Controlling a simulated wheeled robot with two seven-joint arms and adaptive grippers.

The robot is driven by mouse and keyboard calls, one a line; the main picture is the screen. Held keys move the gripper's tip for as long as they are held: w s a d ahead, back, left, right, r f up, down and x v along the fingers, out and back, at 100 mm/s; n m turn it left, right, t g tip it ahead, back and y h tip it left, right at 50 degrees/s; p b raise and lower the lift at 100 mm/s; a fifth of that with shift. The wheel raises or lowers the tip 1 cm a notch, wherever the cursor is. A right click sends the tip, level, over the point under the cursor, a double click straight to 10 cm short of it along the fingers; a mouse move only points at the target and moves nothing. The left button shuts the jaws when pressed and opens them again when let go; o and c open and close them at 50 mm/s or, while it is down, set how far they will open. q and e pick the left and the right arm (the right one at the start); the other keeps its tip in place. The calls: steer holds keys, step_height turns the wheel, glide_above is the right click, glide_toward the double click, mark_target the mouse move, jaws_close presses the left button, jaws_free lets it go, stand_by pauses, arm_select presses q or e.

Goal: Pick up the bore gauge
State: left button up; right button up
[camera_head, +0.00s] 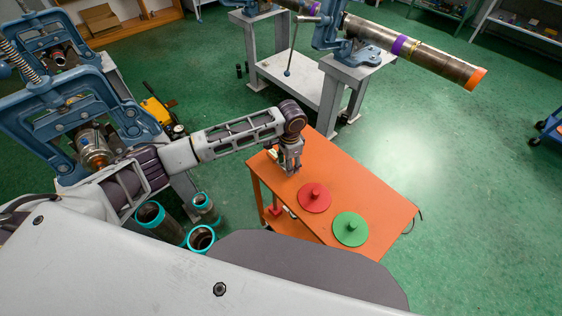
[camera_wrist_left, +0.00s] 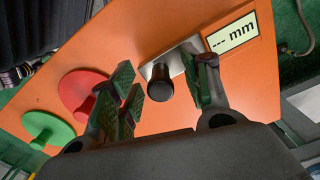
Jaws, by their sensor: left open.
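In the left wrist view the bore gauge (camera_wrist_left: 159,85) shows as a black rounded cylinder with a pale metal part behind it, at the orange table (camera_wrist_left: 140,45). My left gripper (camera_wrist_left: 168,88) is open, and the black end appears between its green-padded fingers, with gaps visible on both sides. I cannot tell how far the fingertips are from it in depth. In the head view my left gripper (camera_head: 291,166) points down over the table's far left end and hides most of the gauge. My right gripper is in neither view.
A red disc (camera_head: 314,198) and a green disc (camera_head: 350,230), each with a knob, lie on the table. A "--- mm" display (camera_wrist_left: 232,33) is beside the gauge. Teal-rimmed pipes (camera_head: 201,238) stand left of the table. A vise stand (camera_head: 340,92) is behind it.

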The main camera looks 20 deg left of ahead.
arm_select(q)
jaws_close()
steer(key=shift+r, duration=0.2)
stand_by(0.4)
steer(key=shift+r, duration=4.85)
steer(key=shift+f, duration=0.1)
